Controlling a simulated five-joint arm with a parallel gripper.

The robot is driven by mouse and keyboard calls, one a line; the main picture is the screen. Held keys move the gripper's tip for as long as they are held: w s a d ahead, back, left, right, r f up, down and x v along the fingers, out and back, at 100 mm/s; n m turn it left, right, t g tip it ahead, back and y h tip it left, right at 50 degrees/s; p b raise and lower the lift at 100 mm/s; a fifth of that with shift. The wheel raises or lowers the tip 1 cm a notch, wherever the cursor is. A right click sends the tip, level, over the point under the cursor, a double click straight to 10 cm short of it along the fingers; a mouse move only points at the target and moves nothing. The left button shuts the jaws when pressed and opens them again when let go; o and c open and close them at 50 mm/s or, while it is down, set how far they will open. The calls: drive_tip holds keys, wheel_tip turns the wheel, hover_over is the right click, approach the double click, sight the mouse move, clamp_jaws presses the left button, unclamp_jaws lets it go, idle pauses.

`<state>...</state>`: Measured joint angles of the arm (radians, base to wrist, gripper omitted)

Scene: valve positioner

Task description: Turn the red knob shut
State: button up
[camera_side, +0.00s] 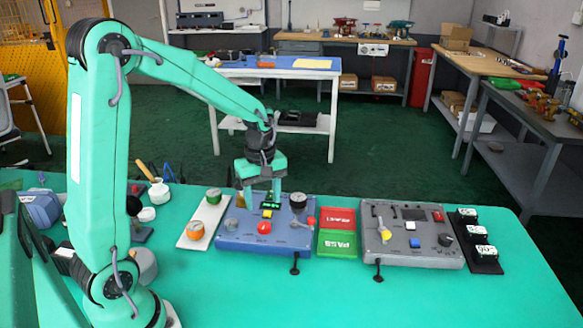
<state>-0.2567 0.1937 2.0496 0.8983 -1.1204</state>
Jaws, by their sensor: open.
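A blue control box (232,243) stands on the green table. A round red knob or button (264,227) sits on its front middle. A smaller red part (311,221) is at its right edge, beside a grey fitting with a black round top (297,201). I cannot tell which red part turns. My gripper (262,203) points down over the back middle of the blue box, behind the round red part and apart from it. Its jaws are open and I see nothing held. The fingers hide part of the box's back. Whether the fingertips touch the box is unclear.
A white strip with green and orange round parts (196,232) lies left of the box. Red and green FAIL/PASS trays (337,243) lie right of it. Beyond is a grey control box (415,256) with a yellow knob (385,234). The table's front right is clear.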

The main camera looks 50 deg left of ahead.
sight(264, 225)
drive_tip(key=shift+f, duration=0.1)
drive_tip(key=shift+f, duration=3.8)
drive_tip(key=c, duration=1)
